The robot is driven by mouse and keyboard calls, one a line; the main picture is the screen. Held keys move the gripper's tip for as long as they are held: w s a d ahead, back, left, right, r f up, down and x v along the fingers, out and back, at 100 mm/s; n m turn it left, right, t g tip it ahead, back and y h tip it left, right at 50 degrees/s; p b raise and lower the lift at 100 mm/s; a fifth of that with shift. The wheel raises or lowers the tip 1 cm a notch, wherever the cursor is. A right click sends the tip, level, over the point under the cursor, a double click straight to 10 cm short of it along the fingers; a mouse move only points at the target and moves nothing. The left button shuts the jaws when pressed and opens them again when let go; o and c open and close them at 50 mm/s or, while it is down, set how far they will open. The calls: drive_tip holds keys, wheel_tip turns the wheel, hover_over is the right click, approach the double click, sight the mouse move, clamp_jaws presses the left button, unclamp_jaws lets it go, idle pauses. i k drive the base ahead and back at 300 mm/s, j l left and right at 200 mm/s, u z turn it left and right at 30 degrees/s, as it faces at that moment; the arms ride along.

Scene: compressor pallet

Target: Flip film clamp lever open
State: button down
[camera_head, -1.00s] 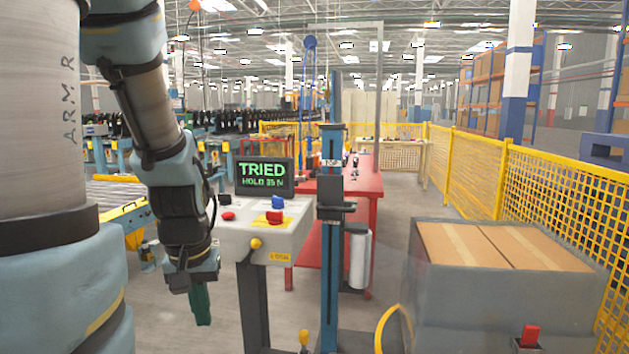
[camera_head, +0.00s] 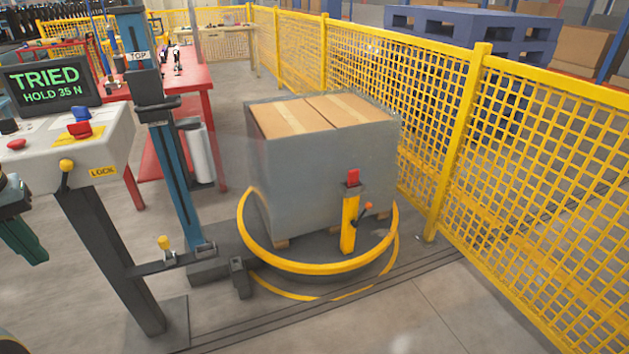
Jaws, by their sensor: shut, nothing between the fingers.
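A yellow post (camera_head: 349,222) with a red block (camera_head: 352,177) on top stands on the turntable in front of the film-wrapped load (camera_head: 325,165). A short lever with an orange-red knob (camera_head: 368,206) sticks out from its right side, apparently the film clamp lever. My gripper (camera_head: 36,256) is at the left edge, pointing down, with its green fingers shut and empty. It is far to the left of the post, touching nothing that I can see. Part of my wrist is cut off by the frame edge.
A yellow ring (camera_head: 315,269) surrounds the load's base. Between my gripper and it stand a control console (camera_head: 72,145) reading "TRIED HOLD 35 N" and a blue mast (camera_head: 179,190). Yellow mesh fencing (camera_head: 560,170) runs along the right. The front right floor is clear.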

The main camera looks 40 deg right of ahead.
sight(368, 206)
drive_tip(key=z, duration=2.15)
drive_tip(key=i+u, duration=0.1)
drive_tip(key=u, duration=0.4)
drive_tip(key=i+l+u, duration=0.6)
drive_tip(key=l, duration=0.3)
drive_tip(key=i+l, duration=0.3)
drive_tip(key=l, duration=0.15)
drive_tip(key=i+l, duration=0.3)
drive_tip(key=l, duration=0.15)
drive_tip(key=j+u, duration=0.05)
